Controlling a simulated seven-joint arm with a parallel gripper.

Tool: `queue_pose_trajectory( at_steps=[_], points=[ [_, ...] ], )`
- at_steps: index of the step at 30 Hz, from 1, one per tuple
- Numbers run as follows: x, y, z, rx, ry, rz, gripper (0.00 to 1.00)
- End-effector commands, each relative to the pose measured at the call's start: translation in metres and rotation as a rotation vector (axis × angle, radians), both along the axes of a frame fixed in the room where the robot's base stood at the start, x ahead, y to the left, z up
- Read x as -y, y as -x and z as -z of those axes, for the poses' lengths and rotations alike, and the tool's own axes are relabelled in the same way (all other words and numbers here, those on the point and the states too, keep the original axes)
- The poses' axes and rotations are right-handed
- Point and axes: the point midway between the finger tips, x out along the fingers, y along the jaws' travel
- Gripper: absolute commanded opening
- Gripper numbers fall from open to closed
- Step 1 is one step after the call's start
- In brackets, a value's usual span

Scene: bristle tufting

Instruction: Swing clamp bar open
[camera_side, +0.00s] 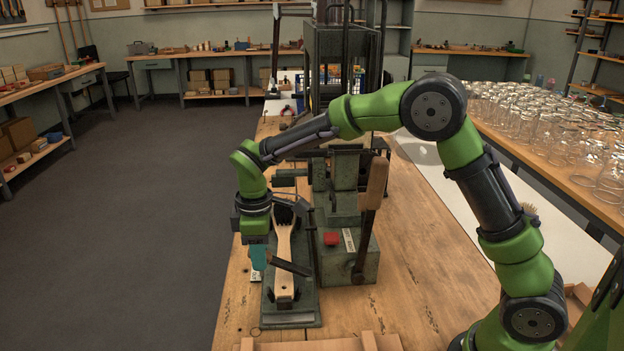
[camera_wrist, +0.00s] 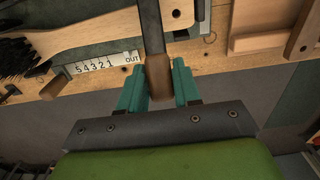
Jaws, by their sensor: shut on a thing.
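The clamp bar (camera_side: 289,267) is a dark bar lying across the pale wooden brush handle (camera_side: 284,262) in the side view. In the wrist view the bar (camera_wrist: 150,28) runs up from a brown grip (camera_wrist: 158,76) at its end. My gripper (camera_side: 259,257) is at the left end of the bar. In the wrist view its teal fingers (camera_wrist: 157,80) stand on both sides of the brown grip, shut on it. The brush's black bristles (camera_side: 284,213) lie at the far end of the green fixture (camera_side: 291,317). The grip is mostly hidden in the side view.
A green machine with a wood-handled lever (camera_side: 375,186) and a red button (camera_side: 331,239) stands right of the fixture. A numbered scale marked OUT (camera_wrist: 106,64) lies beside the brush. A wooden tray (camera_side: 320,345) is at the front. Bare bench (camera_side: 425,250) lies to the right.

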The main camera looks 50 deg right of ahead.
Motion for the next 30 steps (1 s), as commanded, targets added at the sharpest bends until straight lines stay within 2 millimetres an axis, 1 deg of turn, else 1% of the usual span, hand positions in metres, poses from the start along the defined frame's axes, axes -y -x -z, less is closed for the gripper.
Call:
queue_pose_trajectory(
  at_steps=[30],
  points=[
    [0.018, 0.017, -0.029, -0.001, 0.000, 0.003, 0.20]
  ],
)
